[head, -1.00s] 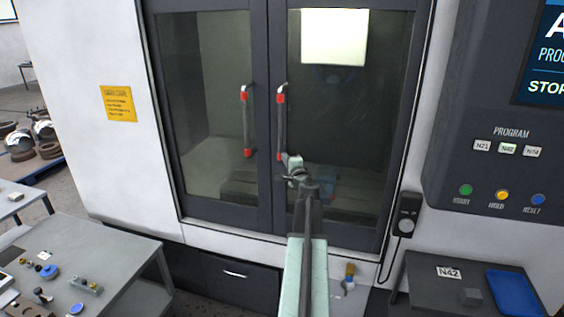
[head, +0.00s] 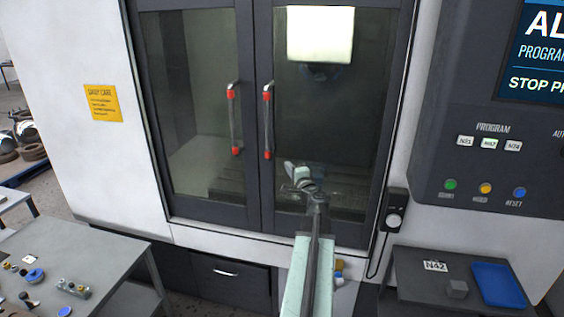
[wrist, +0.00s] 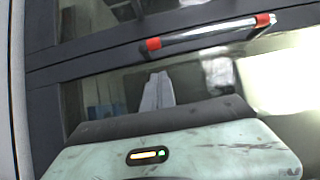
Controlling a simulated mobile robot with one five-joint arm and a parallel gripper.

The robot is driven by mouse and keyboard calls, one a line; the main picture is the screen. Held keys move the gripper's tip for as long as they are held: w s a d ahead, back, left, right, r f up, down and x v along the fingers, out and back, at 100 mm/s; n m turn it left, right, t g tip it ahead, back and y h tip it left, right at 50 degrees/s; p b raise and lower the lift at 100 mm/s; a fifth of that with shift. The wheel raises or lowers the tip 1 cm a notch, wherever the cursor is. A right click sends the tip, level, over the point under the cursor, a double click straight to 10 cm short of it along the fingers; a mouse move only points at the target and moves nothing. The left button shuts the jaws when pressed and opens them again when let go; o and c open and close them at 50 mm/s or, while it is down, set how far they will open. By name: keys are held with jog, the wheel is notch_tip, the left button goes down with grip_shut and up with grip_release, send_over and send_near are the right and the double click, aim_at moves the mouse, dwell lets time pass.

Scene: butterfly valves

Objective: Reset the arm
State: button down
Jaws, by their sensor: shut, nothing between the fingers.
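My gripper (head: 297,173) is at the end of my outstretched arm, in front of the right door of the machine. Its fingers are shut and empty. It sits below and to the right of the right door's handle (head: 268,120), a grey bar with red ends, and appears apart from it. The handle also shows across the upper part of the wrist view (wrist: 212,34). The left door's handle (head: 234,118) stands beside it. Both doors are closed.
A grey table (head: 95,255) with small parts stands at lower left. The control panel (head: 480,150) juts out on the right. A handset (head: 394,212) hangs beside the door.

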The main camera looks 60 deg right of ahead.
jog(key=shift+v, duration=1.25)
